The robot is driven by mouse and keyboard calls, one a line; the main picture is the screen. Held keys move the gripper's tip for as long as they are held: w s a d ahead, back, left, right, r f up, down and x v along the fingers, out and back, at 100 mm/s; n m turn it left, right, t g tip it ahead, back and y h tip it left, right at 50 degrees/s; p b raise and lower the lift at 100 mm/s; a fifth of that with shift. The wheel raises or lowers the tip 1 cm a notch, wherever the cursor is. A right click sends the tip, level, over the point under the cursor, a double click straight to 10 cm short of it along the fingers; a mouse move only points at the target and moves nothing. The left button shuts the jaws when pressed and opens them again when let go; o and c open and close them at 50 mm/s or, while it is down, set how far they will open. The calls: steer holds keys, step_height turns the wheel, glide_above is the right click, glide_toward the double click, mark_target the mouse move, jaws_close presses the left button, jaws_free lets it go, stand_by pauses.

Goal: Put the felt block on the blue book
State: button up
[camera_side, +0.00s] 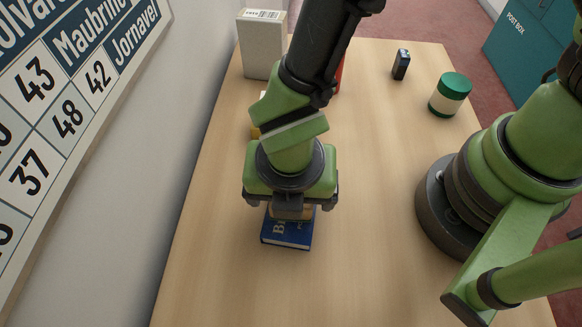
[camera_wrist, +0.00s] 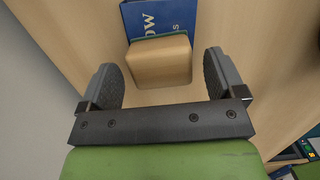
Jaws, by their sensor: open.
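The felt block (camera_wrist: 160,62) is a tan, rounded block with a wood-like grain in the wrist view. It overlaps the near edge of the blue book (camera_wrist: 178,14) and appears to rest on it; its underside is hidden. In the side view the blue book (camera_side: 287,232) lies flat on the counter under my gripper (camera_side: 290,207), which hides most of the block. My gripper is open. In the wrist view its two dark fingers stand on either side of the block, with a visible gap on both sides.
A white box (camera_side: 262,48) stands at the back left, with a red object (camera_side: 339,78) partly hidden behind my arm. A small black item (camera_side: 401,64) and a green-lidded jar (camera_side: 450,94) stand at the back right. The wooden counter (camera_side: 370,240) is clear right of the book.

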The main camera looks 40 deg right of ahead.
step_height(320, 180, up, 11)
steer(key=s+a, duration=0.1)
steer(key=w+d+r+m+t+y, duration=0.1)
steer(key=w+d+r+m+y, duration=0.15)
steer(key=d+r+m, duration=0.9)
steer(key=s+d+r+m+t, duration=0.2)
steer(key=s+d+m, duration=0.1)
steer(key=m, duration=0.7)
steer(key=s+d+r+m+t, duration=0.2)
steer(key=d+m, duration=0.3)
steer(key=m, duration=0.4)
steer(key=shift+s+d+m+t+y, duration=0.25)
steer(key=shift+s+m+t+y, duration=0.1)
steer(key=shift+s+t, duration=0.15)
